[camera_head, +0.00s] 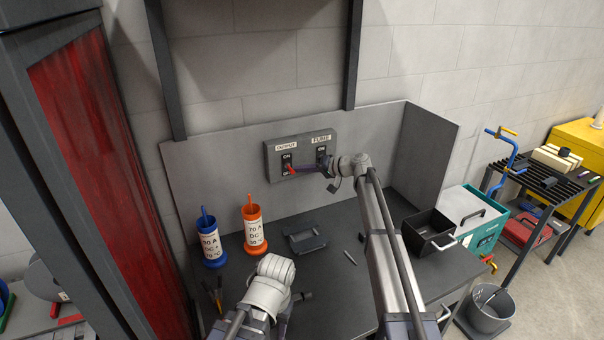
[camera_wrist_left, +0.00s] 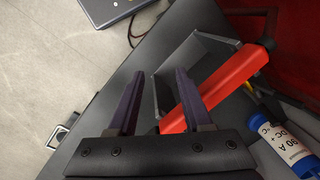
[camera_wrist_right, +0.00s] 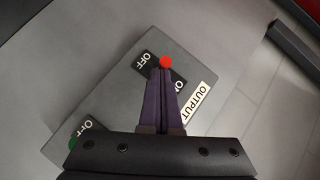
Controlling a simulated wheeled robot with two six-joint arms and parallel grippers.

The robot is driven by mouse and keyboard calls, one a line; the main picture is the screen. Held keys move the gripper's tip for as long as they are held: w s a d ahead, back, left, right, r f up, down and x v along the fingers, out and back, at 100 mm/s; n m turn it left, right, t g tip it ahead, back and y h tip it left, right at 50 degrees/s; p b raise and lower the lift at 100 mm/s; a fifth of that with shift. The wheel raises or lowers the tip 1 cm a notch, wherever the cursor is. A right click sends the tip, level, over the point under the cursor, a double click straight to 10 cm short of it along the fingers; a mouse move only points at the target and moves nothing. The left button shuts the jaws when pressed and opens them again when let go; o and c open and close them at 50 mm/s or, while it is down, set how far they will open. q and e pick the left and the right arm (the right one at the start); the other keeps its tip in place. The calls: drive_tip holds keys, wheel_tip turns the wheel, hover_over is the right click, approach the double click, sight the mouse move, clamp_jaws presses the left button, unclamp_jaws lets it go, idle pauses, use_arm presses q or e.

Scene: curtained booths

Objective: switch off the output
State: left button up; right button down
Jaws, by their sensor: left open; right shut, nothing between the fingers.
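A grey switch box (camera_head: 300,153) is fixed to the back panel, with an OUTPUT label (camera_head: 286,146) on its left half and a FUME label (camera_head: 321,138) on its right. The output switch has a red-tipped lever (camera_wrist_right: 165,62) between its ON and OFF marks; its exact lean is hard to tell. My right gripper (camera_head: 296,168) is shut and empty, its fingertips (camera_wrist_right: 162,72) right at the red tip; I cannot tell whether they touch. The ON mark is partly hidden by the fingers. My left gripper (camera_wrist_left: 160,72) is open and empty, low over the bench.
A blue rod canister (camera_head: 211,246) and an orange one (camera_head: 254,232) stand left on the bench (camera_head: 335,275). A grey tray (camera_head: 304,238) lies mid-bench, a black bin (camera_head: 428,232) at right. A red bar (camera_wrist_left: 215,88) shows near my left fingers.

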drive_tip(key=shift+s+f+b, duration=0.1)
drive_tip(key=shift+f+b, duration=0.5)
drive_tip(key=shift+f, duration=0.15)
drive_tip(key=shift+r, duration=0.2)
drive_tip(key=shift+r+p, duration=0.65)
drive_tip(key=shift+p, duration=0.2)
